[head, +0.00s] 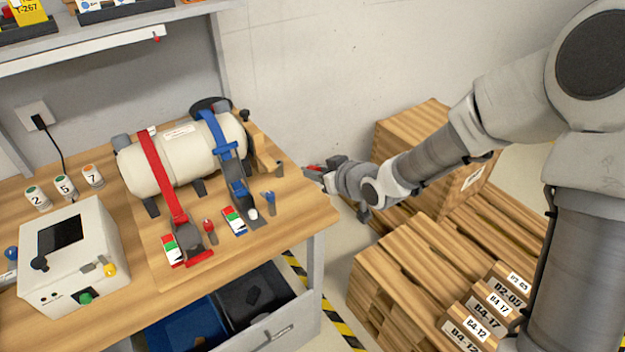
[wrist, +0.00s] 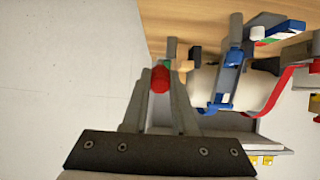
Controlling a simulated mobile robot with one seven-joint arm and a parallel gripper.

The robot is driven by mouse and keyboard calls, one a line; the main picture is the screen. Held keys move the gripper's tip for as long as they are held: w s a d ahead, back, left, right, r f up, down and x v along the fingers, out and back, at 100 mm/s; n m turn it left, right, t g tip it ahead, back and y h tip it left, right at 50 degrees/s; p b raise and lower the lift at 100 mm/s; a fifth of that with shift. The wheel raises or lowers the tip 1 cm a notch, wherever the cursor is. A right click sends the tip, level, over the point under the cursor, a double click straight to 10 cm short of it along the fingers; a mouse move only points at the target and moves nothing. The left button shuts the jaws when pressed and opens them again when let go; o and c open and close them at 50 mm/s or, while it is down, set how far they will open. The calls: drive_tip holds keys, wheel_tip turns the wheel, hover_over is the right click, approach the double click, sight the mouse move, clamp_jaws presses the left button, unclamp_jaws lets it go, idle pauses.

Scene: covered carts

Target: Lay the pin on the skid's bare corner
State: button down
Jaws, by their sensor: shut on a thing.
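My gripper (head: 322,174) is just beyond the right edge of the workbench, pointing left. In the wrist view its fingers (wrist: 160,85) are shut on a short red pin (wrist: 160,78). A bit of its red also shows in the head view (head: 312,168); the fingers hide the rest. Which surface is the skid I cannot say for certain. A slatted wooden pallet stack (head: 405,262) stands on the floor at the right, below my arm. Its upper left part is bare, and small labelled boxes (head: 487,310) stand at its front right.
On the bench, a cream tank (head: 180,160) is held by a red strap (head: 160,175) and a blue strap (head: 222,145). A wooden block (head: 266,157) and small grey post (head: 279,168) stand near my fingers. A large wooden crate (head: 405,125) is behind my forearm.

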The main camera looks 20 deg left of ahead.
drive_tip(key=shift+s+a+r, duration=0.1)
drive_tip(key=shift+s+a, duration=0.1)
drive_tip(key=shift+a, duration=0.35)
drive_tip(key=shift+f+b, duration=2.6)
drive_tip(key=shift+f, duration=0.6)
drive_tip(key=shift+f+b, duration=0.45)
drive_tip(key=c, duration=0.6)
unclamp_jaws()
drive_tip(key=shift+d+r, duration=0.1)
drive_tip(key=shift+d, duration=0.05)
